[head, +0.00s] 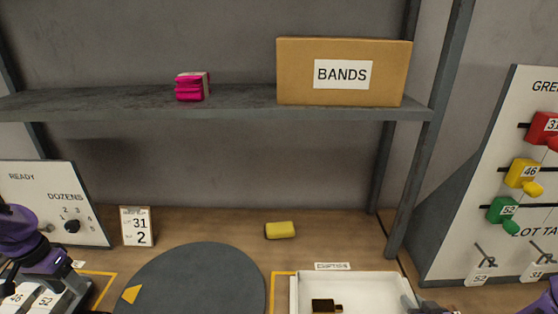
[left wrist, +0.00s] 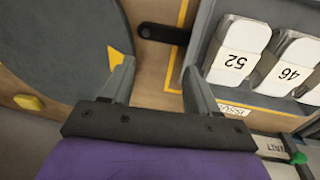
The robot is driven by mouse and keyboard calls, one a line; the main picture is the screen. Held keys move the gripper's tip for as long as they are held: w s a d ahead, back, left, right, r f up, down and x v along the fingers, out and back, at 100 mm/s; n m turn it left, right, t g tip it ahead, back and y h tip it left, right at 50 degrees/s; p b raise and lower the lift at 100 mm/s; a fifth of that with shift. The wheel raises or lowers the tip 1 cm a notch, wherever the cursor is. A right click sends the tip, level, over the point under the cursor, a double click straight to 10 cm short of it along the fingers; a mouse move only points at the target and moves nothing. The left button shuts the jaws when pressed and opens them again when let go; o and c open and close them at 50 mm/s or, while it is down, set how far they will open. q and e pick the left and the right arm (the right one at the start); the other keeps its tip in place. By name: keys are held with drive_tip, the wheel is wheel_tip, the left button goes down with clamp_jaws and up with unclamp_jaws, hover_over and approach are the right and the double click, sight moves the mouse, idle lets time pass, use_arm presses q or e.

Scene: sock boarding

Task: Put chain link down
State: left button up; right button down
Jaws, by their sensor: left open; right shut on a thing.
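I cannot pick out a chain link with certainty. A dark flat bar with a ring-like end (left wrist: 165,33) lies on the wooden bench between the round grey disc and the rack of numbered tags in the left wrist view. My left gripper (left wrist: 160,85) is open and empty, with the bar beyond its fingertips. Its purple arm shows at the left edge of the head view. My right gripper (head: 412,304) is only partly in view at the lower right, by the white tray's right side. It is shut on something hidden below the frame.
The white tray (head: 375,287) holds a small black and gold piece (head: 326,306). The grey disc (head: 195,280) has a yellow wedge. A yellow block (head: 280,230) lies behind them. A numbered card (head: 136,226) stands left. The shelf (head: 130,101) bears a BANDS box (head: 300,72).

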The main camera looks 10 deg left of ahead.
sight(90, 312)
use_arm(q)
drive_tip(key=f+m, duration=0.4)
drive_tip(key=m, duration=0.1)
drive_tip(key=f+m, duration=0.4)
drive_tip(key=m, duration=0.2)
drive_tip(key=d+f+m, duration=0.1)
drive_tip(key=f+m, duration=0.3)
drive_tip(key=m, duration=0.2)
drive_tip(key=shift+w+g, duration=0.1)
drive_tip(key=shift+g, duration=0.2)
drive_tip(key=shift+r, duration=0.1)
clamp_jaws()
